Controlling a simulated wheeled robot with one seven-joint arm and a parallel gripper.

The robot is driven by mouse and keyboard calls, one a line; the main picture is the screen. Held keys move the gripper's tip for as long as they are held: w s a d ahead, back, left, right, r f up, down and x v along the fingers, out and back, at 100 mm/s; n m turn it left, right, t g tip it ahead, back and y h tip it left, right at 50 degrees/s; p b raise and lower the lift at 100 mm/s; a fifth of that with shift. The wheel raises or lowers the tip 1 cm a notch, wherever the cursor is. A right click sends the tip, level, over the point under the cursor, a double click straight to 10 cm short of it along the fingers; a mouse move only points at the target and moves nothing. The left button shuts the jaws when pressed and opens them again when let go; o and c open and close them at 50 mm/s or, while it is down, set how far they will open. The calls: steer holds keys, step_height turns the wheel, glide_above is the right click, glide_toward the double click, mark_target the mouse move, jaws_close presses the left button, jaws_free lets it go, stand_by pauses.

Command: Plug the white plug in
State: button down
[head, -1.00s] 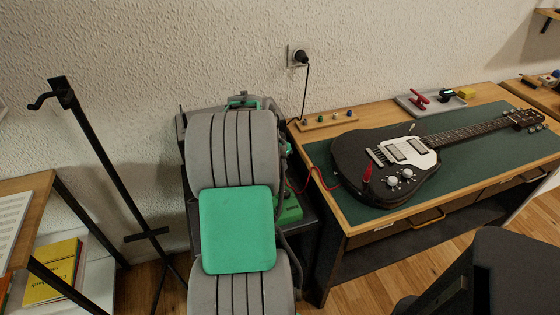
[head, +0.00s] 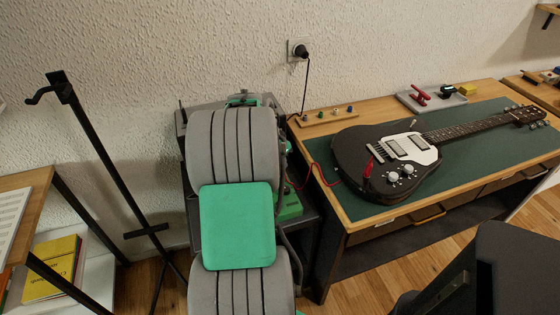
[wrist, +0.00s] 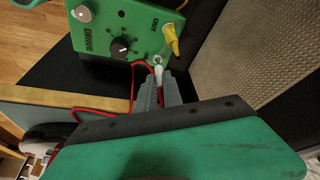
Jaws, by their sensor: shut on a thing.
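My gripper (wrist: 158,88) is shut on the white plug (wrist: 158,72), which shows as a small pale piece between the grey fingertips. The plug points at a round metal socket (wrist: 157,60) on the edge of the green DRIVE pedal (wrist: 115,30). Its tip is at or very near the socket mouth; I cannot tell whether it is inside. A red cable (wrist: 132,85) runs close beside the fingers. In the head view, part of the green pedal (head: 290,204) shows right of my arm, which hides my gripper and the plug.
A yellow plug (wrist: 171,38) sits at the pedal's OUT side, close to the white plug. A dark speaker-like box (wrist: 265,50) stands right of it in the wrist view. A bench (head: 345,209) with a black guitar (head: 350,150) is to the right, a black stand (head: 105,165) left.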

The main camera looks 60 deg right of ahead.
steer(key=shift+f+b, duration=0.8)
steer(key=shift+f, duration=0.45)
steer(key=c, duration=1.4)
jaws_free()
steer(key=shift+r, duration=0.15)
steer(key=p+v, duration=0.3)
steer(key=v, duration=0.1)
steer(key=shift+a+r, duration=0.2)
steer(key=shift+r, duration=0.15)
